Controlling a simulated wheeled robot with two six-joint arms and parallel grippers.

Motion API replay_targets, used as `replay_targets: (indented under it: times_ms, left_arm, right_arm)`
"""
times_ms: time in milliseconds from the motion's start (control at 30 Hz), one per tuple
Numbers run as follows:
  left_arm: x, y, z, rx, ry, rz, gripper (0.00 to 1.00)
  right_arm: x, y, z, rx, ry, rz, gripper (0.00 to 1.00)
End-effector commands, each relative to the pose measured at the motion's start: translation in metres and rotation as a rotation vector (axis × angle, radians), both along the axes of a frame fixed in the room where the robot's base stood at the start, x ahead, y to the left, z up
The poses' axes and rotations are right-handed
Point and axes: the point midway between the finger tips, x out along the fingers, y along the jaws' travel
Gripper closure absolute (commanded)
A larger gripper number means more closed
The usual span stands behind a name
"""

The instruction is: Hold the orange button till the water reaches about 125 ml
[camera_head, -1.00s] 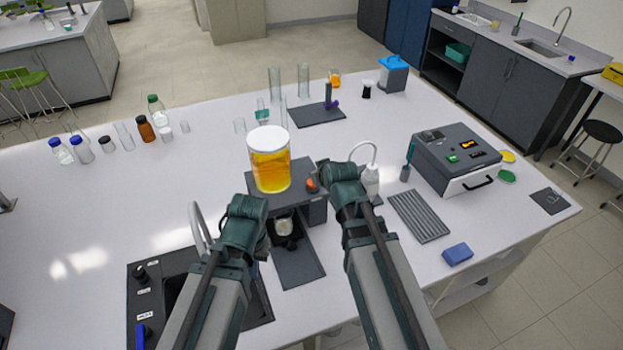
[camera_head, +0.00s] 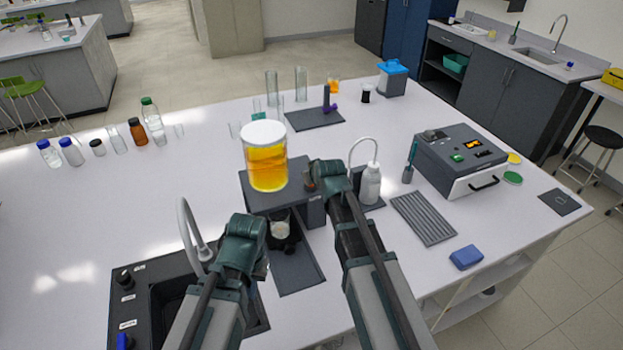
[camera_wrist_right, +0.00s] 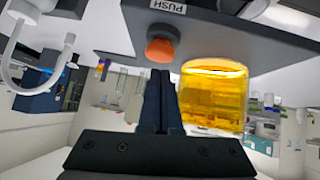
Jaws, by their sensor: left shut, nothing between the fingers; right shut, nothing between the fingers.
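The rig's dark housing (camera_head: 262,200) carries a clear tank (camera_head: 266,155) with yellow-orange liquid and a white lid. The orange button (camera_wrist_right: 162,51) sits under the PUSH label in the right wrist view; in the head view my right gripper mostly covers it. My right gripper (camera_wrist_right: 160,74) is shut and empty, its tips close to the button. I cannot tell whether they touch it. A small clear vessel (camera_head: 280,229) stands in the rig's lower bay; its water level is too small to read. My left gripper (camera_head: 263,268) is shut and empty, in front of the bay.
A wash bottle (camera_head: 371,185) stands right of my right gripper. A grey ridged tray (camera_head: 423,218), a boxy instrument (camera_head: 460,160) and a blue sponge (camera_head: 466,257) are farther right. A dark sink (camera_head: 165,300) is at front left. Several bottles line the left back; the left bench middle is clear.

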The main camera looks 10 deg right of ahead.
Motion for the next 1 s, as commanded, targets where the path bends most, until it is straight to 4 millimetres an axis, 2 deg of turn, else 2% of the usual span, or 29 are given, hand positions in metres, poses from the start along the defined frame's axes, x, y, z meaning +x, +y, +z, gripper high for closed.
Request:
replay_targets:
  times_ms: [33, 100, 533, 800, 1000]
  left_arm:
    - [0.0, 0.0, -0.009, 0.0, 0.0, -0.001, 1.0]
    - [0.0, 0.0, -0.011, 0.001, 0.0, -0.002, 1.0]
    - [0.0, 0.0, -0.013, 0.001, 0.0, -0.003, 1.0]
    - [0.0, 0.0, -0.035, 0.002, 0.0, -0.008, 1.0]
    - [0.0, 0.0, -0.034, 0.002, 0.0, -0.008, 1.0]
  right_arm:
    - [0.0, -0.001, -0.009, 0.0, 0.0, 0.0, 1.0]
    - [0.001, -0.001, -0.011, 0.0, 0.0, 0.0, 1.0]
    - [0.001, -0.002, -0.013, 0.0, 0.0, 0.0, 1.0]
    - [0.001, -0.002, -0.036, -0.001, 0.003, 0.0, 1.0]
    - [0.0, -0.002, -0.035, 0.0, 0.006, -0.001, 1.0]
